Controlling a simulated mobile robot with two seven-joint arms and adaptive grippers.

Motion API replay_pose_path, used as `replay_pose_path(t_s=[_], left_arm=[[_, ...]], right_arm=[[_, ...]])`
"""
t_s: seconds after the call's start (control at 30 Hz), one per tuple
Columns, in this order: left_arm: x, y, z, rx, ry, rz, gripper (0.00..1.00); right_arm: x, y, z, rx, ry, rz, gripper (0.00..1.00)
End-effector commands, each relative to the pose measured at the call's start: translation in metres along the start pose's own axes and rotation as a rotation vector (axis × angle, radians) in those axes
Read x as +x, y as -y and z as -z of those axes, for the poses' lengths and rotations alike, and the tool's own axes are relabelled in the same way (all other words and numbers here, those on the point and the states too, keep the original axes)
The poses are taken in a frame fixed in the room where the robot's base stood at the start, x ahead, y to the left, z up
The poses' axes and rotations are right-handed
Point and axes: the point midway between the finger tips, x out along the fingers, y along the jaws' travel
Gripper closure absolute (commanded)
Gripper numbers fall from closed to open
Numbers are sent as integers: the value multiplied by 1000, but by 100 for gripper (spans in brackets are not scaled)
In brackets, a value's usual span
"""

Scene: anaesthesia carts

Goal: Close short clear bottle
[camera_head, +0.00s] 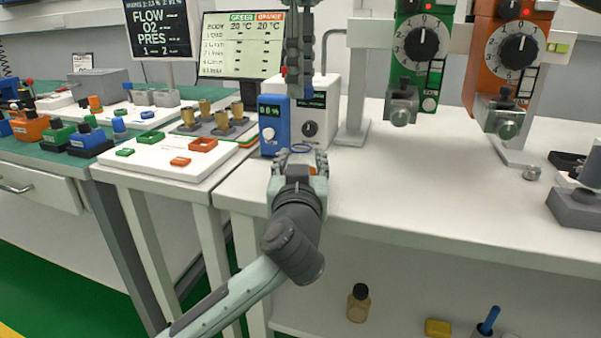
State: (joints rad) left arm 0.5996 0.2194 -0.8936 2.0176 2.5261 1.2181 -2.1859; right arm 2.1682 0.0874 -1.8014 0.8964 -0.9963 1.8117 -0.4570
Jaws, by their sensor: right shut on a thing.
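A small bottle (358,305) with a dark cap and yellowish contents stands upright on the lower shelf, well below the gripper.
The blue dial box (274,126) and a white dial unit (314,120) stand close behind the gripper. Green (419,50) and orange (512,50) vaporizers are at the right. A white tray (150,168) with coloured parts lies left. The worktop (420,190) right of the gripper is clear.

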Motion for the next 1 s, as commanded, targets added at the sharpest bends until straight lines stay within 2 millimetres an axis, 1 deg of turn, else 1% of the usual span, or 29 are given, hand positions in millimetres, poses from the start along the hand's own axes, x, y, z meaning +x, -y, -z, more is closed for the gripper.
replay_pose_path(t_s=[0.03,0.2,0.83,0.93,1.0], left_arm=[[0,0,0,0,0,0,78],[0,0,0,0,0,0,99],[0,0,0,0,0,0,100],[0,0,0,0,0,0,100],[0,0,0,0,0,0,100]], right_arm=[[0,0,0,0,0,0,82],[0,0,0,0,0,0,82],[0,0,0,0,0,0,82],[9,0,0,-1,-3,-3,82],[20,0,0,-1,-3,-4,82]])
